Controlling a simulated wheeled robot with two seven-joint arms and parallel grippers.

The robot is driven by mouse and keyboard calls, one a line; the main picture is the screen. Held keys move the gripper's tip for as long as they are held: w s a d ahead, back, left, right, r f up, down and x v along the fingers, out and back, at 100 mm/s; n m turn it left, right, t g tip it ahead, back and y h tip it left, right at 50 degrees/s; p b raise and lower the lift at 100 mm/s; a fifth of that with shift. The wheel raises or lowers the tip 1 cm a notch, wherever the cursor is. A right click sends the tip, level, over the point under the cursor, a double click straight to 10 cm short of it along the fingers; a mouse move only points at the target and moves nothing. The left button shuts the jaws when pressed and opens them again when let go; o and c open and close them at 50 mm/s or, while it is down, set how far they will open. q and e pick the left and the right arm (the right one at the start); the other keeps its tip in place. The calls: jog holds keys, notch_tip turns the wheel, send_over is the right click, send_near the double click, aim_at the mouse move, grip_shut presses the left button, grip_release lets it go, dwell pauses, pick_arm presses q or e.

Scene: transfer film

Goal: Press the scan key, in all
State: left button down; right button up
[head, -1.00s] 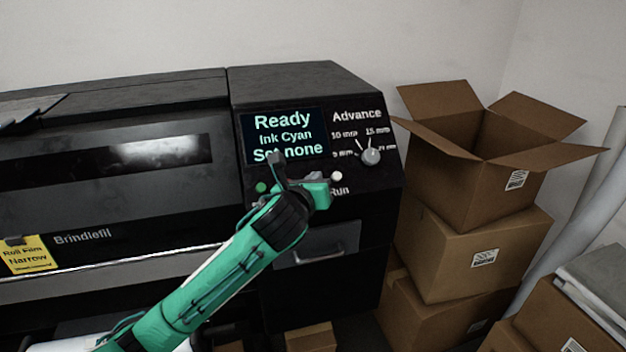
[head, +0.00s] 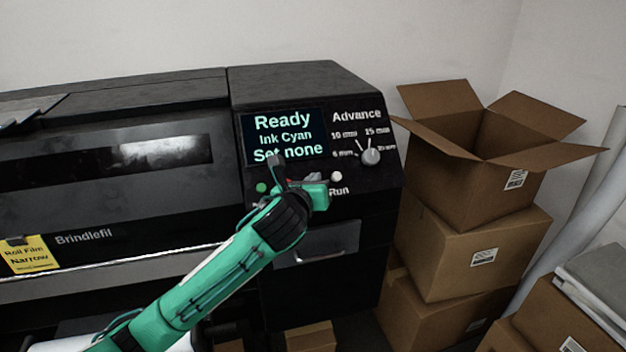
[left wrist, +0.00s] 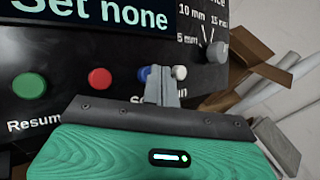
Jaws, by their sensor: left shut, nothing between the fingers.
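The black machine (head: 315,90) has a control panel with a screen (head: 285,135) reading "Ready", "Ink Cyan", "Set none". In the left wrist view a row of keys shows: green (left wrist: 30,86), red (left wrist: 100,79), blue (left wrist: 144,73) and white (left wrist: 179,72). The label by the blue key starts with "SC"; the rest is hidden behind my fingers. My left gripper (left wrist: 161,72) is shut and empty, its fingertips in front of the blue key and partly covering it. I cannot tell whether they touch it. In the head view my left gripper (head: 313,177) covers part of the key row. My right gripper is out of view.
An "Advance" knob (head: 370,157) sits right of the screen, and a white key (head: 336,176) below it by "Run". A handle (head: 318,256) is under the panel. Stacked cardboard boxes (head: 470,245) stand at the right, the top one (head: 462,190) open.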

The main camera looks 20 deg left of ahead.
pick_arm(q)
jog(key=shift+w+a+f, duration=0.2)
jog(key=shift+w+f, duration=0.05)
jog(key=shift+f, duration=0.05)
dwell(0.4)
dwell(0.3)
jog(key=shift+s+d+r+p, duration=0.4)
jog(key=shift+s+r+p, duration=0.2)
jog(key=shift+p, duration=0.5)
jog(key=s+d+r+p, duration=0.1)
jog(key=p, duration=0.1)
jog(key=s+d+r+p, duration=0.1)
jog(key=r+p, duration=0.1)
jog(key=p, duration=0.1)
jog(key=shift+s+r, duration=0.3)
jog(key=shift+s, duration=0.1)
